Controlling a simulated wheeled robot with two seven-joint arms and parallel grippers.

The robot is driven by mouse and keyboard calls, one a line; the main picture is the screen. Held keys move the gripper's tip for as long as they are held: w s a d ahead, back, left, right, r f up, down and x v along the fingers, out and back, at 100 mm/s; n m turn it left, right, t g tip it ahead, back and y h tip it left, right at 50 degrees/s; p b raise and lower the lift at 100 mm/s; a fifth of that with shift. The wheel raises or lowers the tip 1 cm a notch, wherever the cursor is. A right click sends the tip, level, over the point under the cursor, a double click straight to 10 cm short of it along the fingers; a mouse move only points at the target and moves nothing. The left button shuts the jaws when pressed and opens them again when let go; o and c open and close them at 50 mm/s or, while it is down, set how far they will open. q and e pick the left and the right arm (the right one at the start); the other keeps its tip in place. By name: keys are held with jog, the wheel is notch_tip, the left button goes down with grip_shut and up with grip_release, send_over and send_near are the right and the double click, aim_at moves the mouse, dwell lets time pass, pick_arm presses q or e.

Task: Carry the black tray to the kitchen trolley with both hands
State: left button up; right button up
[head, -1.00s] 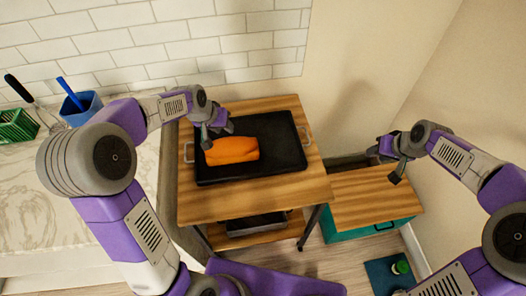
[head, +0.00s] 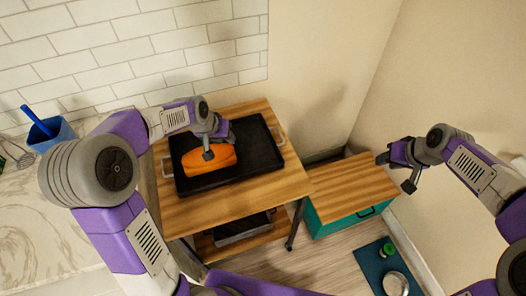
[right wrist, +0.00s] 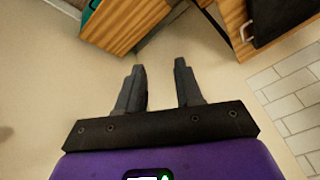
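The black tray (head: 262,150) lies flat on the wooden top of the kitchen trolley (head: 215,208). An orange loaf-shaped thing (head: 222,158) lies on the tray's left part. My left gripper (head: 219,146) is over the tray at the loaf, its fingers apart; whether it touches the loaf I cannot tell. My right gripper (head: 396,172) is well right of the tray, above the low cabinet's right end. In the right wrist view it is open and empty (right wrist: 160,85). A dark corner, likely the tray, shows there at the top right.
A low teal cabinet (head: 345,195) with a wooden top stands right of the trolley. A dark pan (head: 240,229) is on the trolley's lower shelf. A marble counter (head: 30,225) with a blue cup (head: 50,132) is at left. A blue mat (head: 375,262) lies on the floor.

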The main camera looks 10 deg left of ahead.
jog(key=v, duration=0.7)
jog(key=shift+a, duration=0.2)
jog(key=shift+w+r, duration=0.1)
jog(key=shift+r, duration=0.05)
